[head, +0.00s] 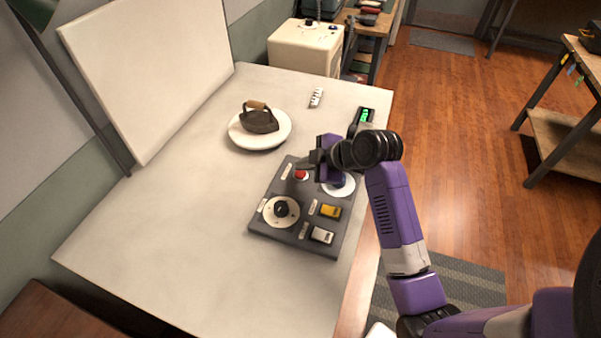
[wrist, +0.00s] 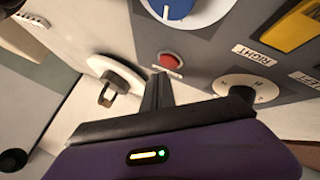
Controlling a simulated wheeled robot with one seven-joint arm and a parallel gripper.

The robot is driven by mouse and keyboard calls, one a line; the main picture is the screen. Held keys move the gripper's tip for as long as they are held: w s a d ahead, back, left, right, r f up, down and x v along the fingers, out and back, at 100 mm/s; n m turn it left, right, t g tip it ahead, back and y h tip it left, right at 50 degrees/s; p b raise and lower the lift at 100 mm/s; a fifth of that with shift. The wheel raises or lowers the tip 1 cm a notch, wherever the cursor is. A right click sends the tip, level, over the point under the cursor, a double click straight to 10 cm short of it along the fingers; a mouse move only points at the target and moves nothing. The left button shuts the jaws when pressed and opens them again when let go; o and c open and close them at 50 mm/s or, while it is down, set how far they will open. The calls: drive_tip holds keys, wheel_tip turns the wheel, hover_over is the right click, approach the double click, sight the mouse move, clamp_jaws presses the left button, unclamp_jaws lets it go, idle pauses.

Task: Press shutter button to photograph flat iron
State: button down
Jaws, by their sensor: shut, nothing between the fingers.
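The dark grey control panel (head: 268,228) lies on the table, with a red button (head: 301,175) near its far left edge. The red button also shows in the wrist view (wrist: 171,61), just past my fingertips. My gripper (head: 304,163) is shut and empty, over the far end of the panel by the red button. In the wrist view my shut fingers (wrist: 158,84) point toward the button, and the button's face looks clear of them. The old flat iron (head: 259,121) with a wooden handle stands on a round white plate (head: 274,139) beyond the panel.
The panel also has a black-knobbed dial (head: 281,210), a blue-knobbed dial (wrist: 178,8), a yellow button (head: 330,211) and a light grey switch (head: 322,235). A white backdrop board (head: 150,70) stands behind. A small device with green display (head: 366,114) is at the right table edge.

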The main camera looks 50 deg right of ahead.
sight(304, 175)
drive_tip(key=shift+f, duration=0.15)
drive_tip(key=shift+f+b, duration=0.3)
drive_tip(key=shift+b, duration=0.15)
drive_tip(key=shift+f+b, duration=0.35)
drive_tip(key=shift+f, duration=0.1)
idle(0.8)
drive_tip(key=shift+r, duration=0.1)
drive_tip(key=shift+r+p, duration=0.65)
drive_tip(key=shift+r, duration=0.15)
drive_tip(key=shift+r, duration=0.15)
drive_tip(key=shift+r+p, duration=1.95)
drive_tip(key=shift+r, duration=0.45)
